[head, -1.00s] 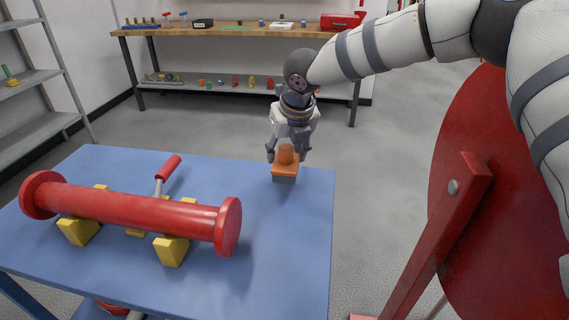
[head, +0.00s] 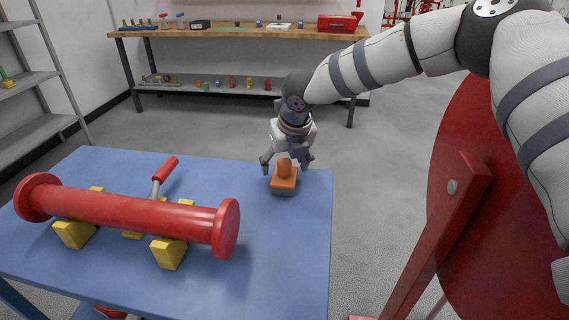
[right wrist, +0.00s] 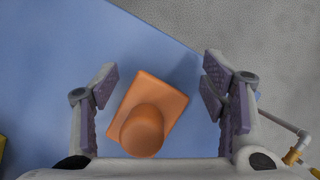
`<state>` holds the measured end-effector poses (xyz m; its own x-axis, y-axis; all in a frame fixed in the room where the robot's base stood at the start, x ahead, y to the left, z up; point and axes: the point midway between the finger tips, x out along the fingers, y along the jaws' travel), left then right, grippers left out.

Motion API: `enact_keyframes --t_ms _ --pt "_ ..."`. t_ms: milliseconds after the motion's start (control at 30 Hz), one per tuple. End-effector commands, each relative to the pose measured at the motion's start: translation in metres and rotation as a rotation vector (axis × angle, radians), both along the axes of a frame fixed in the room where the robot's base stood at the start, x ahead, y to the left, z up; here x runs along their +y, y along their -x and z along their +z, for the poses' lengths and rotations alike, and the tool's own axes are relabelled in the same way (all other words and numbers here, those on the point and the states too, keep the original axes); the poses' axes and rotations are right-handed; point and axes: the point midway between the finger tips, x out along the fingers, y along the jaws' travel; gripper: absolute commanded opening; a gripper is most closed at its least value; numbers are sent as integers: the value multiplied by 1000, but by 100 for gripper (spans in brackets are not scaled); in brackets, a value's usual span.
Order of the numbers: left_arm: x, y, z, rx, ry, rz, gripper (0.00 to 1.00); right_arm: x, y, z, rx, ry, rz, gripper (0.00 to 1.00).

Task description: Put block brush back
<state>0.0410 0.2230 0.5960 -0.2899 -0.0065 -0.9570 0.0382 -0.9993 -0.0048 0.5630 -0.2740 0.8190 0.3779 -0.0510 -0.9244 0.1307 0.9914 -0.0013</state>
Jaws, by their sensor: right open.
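The block brush (head: 284,182) has an orange body with a rounded knob on top and a grey underside. It sits on the blue table (head: 290,240) near its far right corner. My right gripper (head: 287,164) is open above and around the brush's knob. In the right wrist view the brush (right wrist: 152,112) lies between the spread fingers of my right gripper (right wrist: 160,95), with gaps on both sides. My left gripper is not in view.
A red flanged pipe (head: 130,212) rests on yellow blocks (head: 168,253) at the table's left. A red-handled tool (head: 165,170) lies behind it. A wooden workbench (head: 240,32) stands at the back. A large red disc (head: 500,220) stands right.

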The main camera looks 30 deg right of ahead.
Motion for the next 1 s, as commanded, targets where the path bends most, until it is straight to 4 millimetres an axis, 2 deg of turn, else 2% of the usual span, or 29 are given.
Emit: enact_keyframes --t_ms 300,433,600,1000 --pt "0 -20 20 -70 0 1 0 4 29 83 -15 -1 1 67" --pt "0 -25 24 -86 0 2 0 6 39 104 -11 -1 1 67" --pt "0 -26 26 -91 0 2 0 7 45 112 -3 -1 3 67" --pt "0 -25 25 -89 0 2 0 6 45 111 -1 0 1 67"
